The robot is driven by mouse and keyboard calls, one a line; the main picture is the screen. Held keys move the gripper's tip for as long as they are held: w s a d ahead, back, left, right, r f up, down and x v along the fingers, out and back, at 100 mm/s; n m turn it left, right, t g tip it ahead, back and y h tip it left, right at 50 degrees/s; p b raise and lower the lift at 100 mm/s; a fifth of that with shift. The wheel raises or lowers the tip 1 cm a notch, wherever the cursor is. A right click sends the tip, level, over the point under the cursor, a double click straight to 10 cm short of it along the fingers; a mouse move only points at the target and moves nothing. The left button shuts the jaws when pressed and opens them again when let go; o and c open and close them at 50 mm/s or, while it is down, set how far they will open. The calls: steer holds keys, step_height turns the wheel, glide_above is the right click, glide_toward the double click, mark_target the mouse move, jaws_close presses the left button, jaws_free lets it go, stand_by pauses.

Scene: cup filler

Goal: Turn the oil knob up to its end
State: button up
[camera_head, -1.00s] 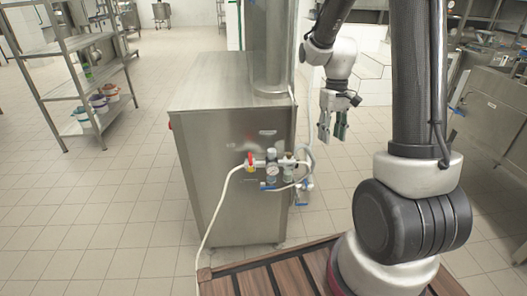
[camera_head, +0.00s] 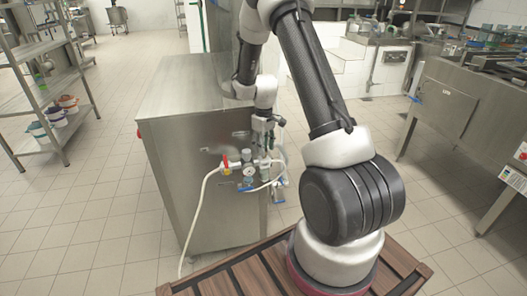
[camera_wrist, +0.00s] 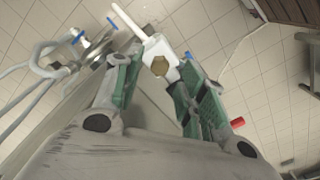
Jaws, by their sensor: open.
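The air-and-oil fitting assembly (camera_head: 248,172), with a round gauge and small bowls, is mounted on the front of the steel cabinet. My gripper (camera_head: 264,144) points down at the right part of this assembly. In the wrist view my gripper (camera_wrist: 157,74) is open, with its green fingers on either side of a white fitting that has a brass hexagonal piece (camera_wrist: 160,66). Whether the fingers touch it I cannot tell. The oil knob cannot be told apart clearly; my gripper covers that part of the assembly in the head view.
A red-handled valve (camera_head: 226,161) and a blue-handled valve (camera_head: 246,188) sit at the assembly's left and below. A white hose (camera_head: 201,215) hangs from it to the floor. The steel cabinet (camera_head: 180,130) stands close behind. Open tiled floor lies to the left.

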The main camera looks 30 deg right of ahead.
steer(key=shift+f, duration=1.2)
jaws_close()
